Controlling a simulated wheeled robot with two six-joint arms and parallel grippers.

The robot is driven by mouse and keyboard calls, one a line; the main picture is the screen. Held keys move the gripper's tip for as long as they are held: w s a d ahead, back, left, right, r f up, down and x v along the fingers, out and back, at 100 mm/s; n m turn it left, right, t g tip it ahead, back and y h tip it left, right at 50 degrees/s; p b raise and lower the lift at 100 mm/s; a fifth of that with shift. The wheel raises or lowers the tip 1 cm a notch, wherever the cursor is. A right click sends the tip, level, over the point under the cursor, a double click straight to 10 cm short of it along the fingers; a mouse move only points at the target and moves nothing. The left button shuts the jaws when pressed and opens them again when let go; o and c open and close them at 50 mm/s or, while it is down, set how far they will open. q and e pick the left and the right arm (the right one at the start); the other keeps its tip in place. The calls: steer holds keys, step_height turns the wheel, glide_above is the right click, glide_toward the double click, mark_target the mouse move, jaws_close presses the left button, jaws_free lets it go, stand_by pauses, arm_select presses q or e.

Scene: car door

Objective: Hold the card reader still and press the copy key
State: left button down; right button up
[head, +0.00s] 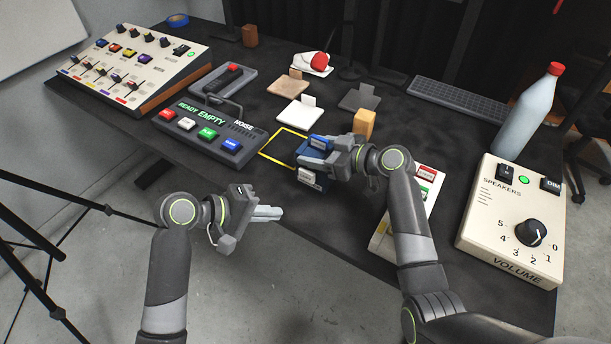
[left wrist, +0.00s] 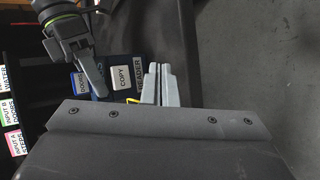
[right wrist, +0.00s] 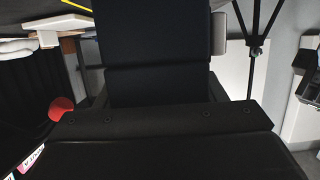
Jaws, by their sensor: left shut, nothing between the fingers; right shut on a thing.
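The card reader (head: 312,183) is a dark blue box near the table's front edge. It also shows in the left wrist view (left wrist: 138,65), with a white key lettered COPY (left wrist: 122,77) and a blue key or label beside it. The copy key also shows in the head view (head: 306,177). My right gripper (head: 312,158) is shut on the card reader, and a large dark body fills the middle of the right wrist view (right wrist: 155,50). My left gripper (head: 280,212) is shut and empty, in front of and left of the reader, apart from the copy key.
A yellow outlined square (head: 284,147) lies left of the reader. A panel with coloured keys (head: 210,127) stands further left. A cream volume box (head: 515,220) and a bottle (head: 527,110) are at the right. A tan block (head: 364,122) stands behind my right gripper.

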arm_select(q)
steer(key=shift+w+d, duration=0.1)
glide_toward(309, 181)
steer(key=shift+w+d+f, duration=0.2)
steer(key=shift+d+f, duration=0.75)
steer(key=shift+w+d+f, duration=0.25)
steer(key=shift+d+f, duration=0.7)
steer(key=shift+f, duration=0.05)
steer(key=shift+w, duration=0.1)
stand_by(0.5)
steer(key=shift+w+d, duration=0.2)
steer(key=shift+w, duration=0.1)
steer(key=shift+w+d, duration=0.2)
steer(key=shift+w, duration=0.2)
stand_by(0.6)
stand_by(0.4)
steer(key=shift+s+a, duration=0.45)
steer(key=shift+s, duration=0.35)
steer(key=shift+s+a, duration=0.4)
steer(key=shift+s, duration=0.3)
steer(key=shift+s+a, duration=0.45)
steer(key=shift+s, duration=0.3)
steer(key=shift+s+a, duration=0.4)
steer(key=shift+s, duration=0.3)
